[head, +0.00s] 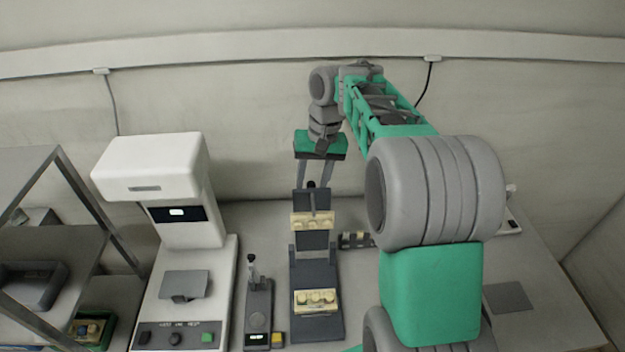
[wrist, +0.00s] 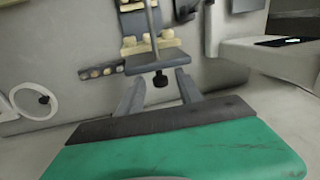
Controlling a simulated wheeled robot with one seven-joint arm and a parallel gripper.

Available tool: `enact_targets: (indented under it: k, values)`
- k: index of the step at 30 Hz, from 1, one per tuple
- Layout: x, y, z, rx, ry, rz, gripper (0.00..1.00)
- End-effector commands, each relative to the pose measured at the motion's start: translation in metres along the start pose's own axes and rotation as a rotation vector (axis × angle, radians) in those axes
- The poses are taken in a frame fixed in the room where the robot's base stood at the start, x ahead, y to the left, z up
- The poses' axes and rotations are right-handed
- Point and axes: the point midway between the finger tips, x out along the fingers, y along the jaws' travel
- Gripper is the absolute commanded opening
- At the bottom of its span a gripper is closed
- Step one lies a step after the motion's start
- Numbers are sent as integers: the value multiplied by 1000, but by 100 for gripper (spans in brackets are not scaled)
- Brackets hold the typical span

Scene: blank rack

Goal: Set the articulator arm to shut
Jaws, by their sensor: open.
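The articulator is a dark grey hinged stand with tan tooth models. Its base (head: 318,326) lies on the bench, with the lower model (head: 316,300) on it. Its upper arm (head: 313,238) stands raised, with the other tan model (head: 312,220) facing forward. A black knob (head: 311,184) is at the arm's top; in the wrist view the knob (wrist: 160,80) shows between the fingers. My gripper (head: 314,182) is open, its fingers on either side of the knob. In the wrist view my gripper (wrist: 159,82) seems empty; I cannot tell whether it touches the knob.
A white machine (head: 180,270) with a display and buttons stands to the left. A small dark device with a lever (head: 258,310) is beside the articulator. A dark strip with tan pieces (head: 356,240) lies right of it. A metal-framed rack (head: 50,240) is far left.

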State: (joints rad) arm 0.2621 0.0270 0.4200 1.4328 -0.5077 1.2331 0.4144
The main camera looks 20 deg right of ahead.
Motion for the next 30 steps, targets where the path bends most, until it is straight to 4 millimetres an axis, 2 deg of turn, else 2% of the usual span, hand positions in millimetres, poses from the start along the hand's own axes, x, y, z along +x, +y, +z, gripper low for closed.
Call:
enact_targets:
  k: [2,18,30]
  values:
    - [0,0,0,0,0,0,43]
    - [0,0,0,0,0,0,0]
    - [0,0,0,0,0,0,0]
